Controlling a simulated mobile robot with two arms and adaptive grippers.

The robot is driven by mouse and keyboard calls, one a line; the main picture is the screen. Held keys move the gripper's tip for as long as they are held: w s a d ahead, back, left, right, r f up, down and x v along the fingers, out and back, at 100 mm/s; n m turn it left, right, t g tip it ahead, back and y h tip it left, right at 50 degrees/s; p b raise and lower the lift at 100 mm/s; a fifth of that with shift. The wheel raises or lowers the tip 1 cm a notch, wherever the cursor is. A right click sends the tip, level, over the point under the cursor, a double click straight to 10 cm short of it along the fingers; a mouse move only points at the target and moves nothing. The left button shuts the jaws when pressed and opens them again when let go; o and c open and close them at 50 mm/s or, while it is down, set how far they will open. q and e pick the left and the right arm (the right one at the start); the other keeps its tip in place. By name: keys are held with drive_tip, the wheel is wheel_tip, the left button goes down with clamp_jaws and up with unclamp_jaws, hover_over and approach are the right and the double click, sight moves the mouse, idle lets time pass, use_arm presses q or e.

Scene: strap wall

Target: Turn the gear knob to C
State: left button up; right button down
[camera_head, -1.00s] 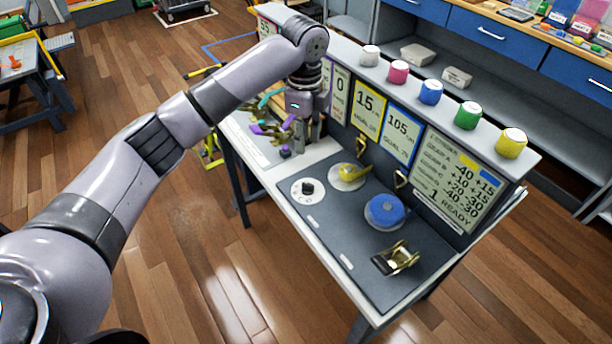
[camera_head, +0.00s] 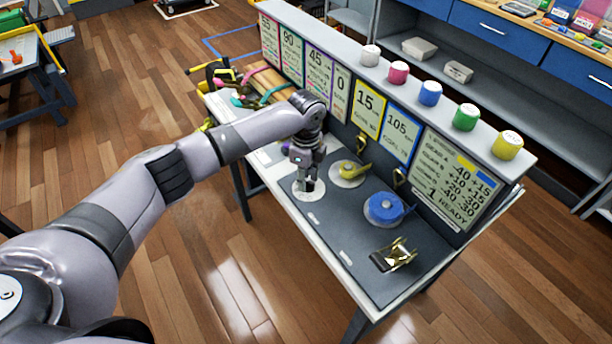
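The gear knob is a small black knob on a round white dial (camera_head: 309,195) on the grey board. My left gripper (camera_head: 307,182) points down right over the dial, with its fingertips at the knob. The knob is mostly hidden by the fingers, so I cannot tell whether they touch it or are closed on it. The letters on the dial are too small to read. My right gripper is out of view. A display panel (camera_head: 451,181) behind the board lists gear lines and reads "1 READY".
A blue strap spool (camera_head: 383,208) and a metal ratchet buckle (camera_head: 396,255) lie farther right. Coloured caps, such as a white one (camera_head: 370,55), stand on the wall's top ledge.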

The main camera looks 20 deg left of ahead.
use_arm(q)
drive_tip(key=shift+c, duration=0.4)
clamp_jaws()
drive_tip(key=shift+r, duration=0.1)
